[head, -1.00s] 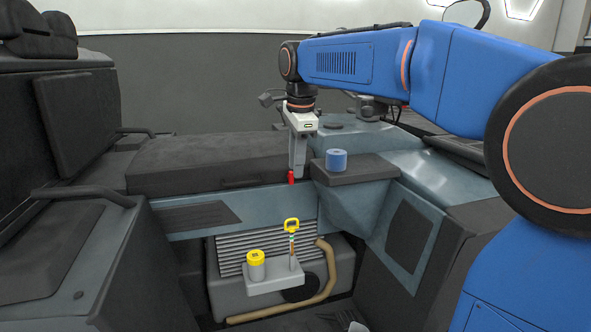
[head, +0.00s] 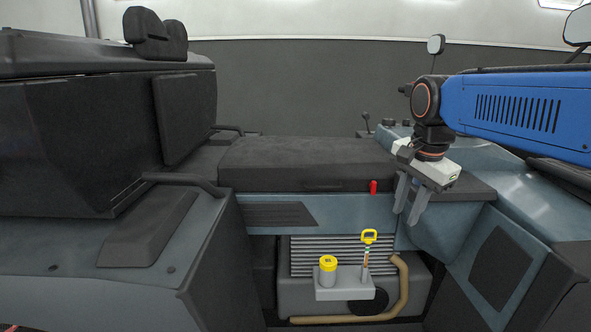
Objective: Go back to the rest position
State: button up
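My gripper (head: 409,213) is at the right of the head view, pointing down in front of the ledge right of the seat. Its two grey fingers stand apart with a gap between them, and I see nothing held. A small red piece (head: 373,187) is at the front edge of the dark seat, left of the fingers and apart from them. The blue roll seen earlier on the ledge is not visible now; my gripper covers that area.
Below the seat (head: 305,160), a grey block (head: 342,290) carries a yellow-capped canister (head: 328,270) and a yellow-handled dipstick (head: 369,238). A tan hose (head: 403,290) curves beside it. A dark handrail (head: 185,181) and bulky panels fill the left. Open space lies above the seat.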

jog(key=s+d+f+n+t, duration=0.1)
jog(key=s+f+n, duration=0.5)
jog(key=s+f, duration=0.3)
jog(key=s+d+f+n, duration=0.2)
jog(key=s+f+n, duration=0.4)
jog(key=s+f, duration=0.3)
jog(key=shift+s+d+f+t, duration=0.15)
jog(key=shift+s+d+t, duration=0.2)
jog(key=shift+s, duration=0.8)
jog(key=shift+a, duration=0.1)
jog(key=shift+r, duration=0.6)
